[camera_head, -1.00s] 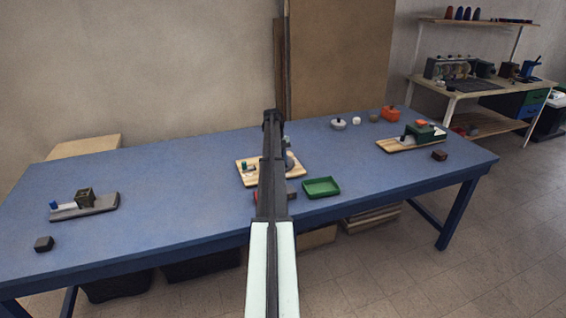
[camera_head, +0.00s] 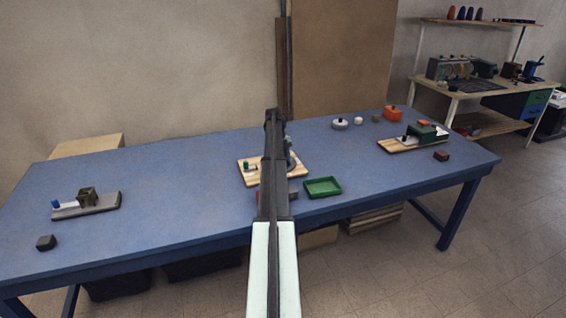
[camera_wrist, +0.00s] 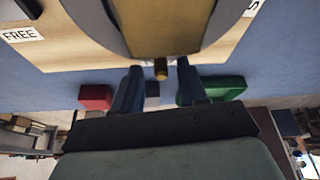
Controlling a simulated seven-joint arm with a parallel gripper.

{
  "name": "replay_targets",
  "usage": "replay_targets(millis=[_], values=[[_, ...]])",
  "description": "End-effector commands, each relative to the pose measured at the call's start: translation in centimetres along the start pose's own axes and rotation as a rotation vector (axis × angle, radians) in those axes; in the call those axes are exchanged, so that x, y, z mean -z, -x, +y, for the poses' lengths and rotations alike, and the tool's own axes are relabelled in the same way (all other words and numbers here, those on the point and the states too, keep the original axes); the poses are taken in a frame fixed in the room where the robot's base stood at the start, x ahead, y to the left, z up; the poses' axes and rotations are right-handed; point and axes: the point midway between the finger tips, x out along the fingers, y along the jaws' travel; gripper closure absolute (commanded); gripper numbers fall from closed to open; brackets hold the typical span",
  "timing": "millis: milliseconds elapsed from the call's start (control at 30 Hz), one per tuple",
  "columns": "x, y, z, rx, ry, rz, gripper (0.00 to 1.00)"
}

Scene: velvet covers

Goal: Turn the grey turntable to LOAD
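The grey turntable (camera_wrist: 228,22) shows in the wrist view as a large round grey rim around a tan middle, cut off by the top edge. It sits on a pale wooden board (camera_head: 249,180), and my arm hides most of it in the head view. A small brassy peg (camera_wrist: 160,69) stands at its near edge. A FREE label (camera_wrist: 20,35) is at left on the board; another label (camera_wrist: 252,7), mostly cut off, ends in S. LOAD is not readable. My gripper (camera_wrist: 159,72) has its fingers apart, with the peg in line between the tips; contact is not visible.
Near the board are a red block (camera_wrist: 95,97), a dark block (camera_wrist: 152,89) and a green tray (camera_head: 322,187). Grey (camera_head: 86,205) and wooden (camera_head: 400,146) fixtures stand at left and right.

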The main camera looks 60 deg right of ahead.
Motion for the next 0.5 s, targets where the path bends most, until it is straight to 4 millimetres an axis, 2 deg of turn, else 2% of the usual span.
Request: replay_targets(millis=[267,500], values=[[0.0,0.1,-0.1,0.000,0.000,0.001,0.58],[-0.1,2.0,-0.1,0.001,0.000,0.000,0.58]])
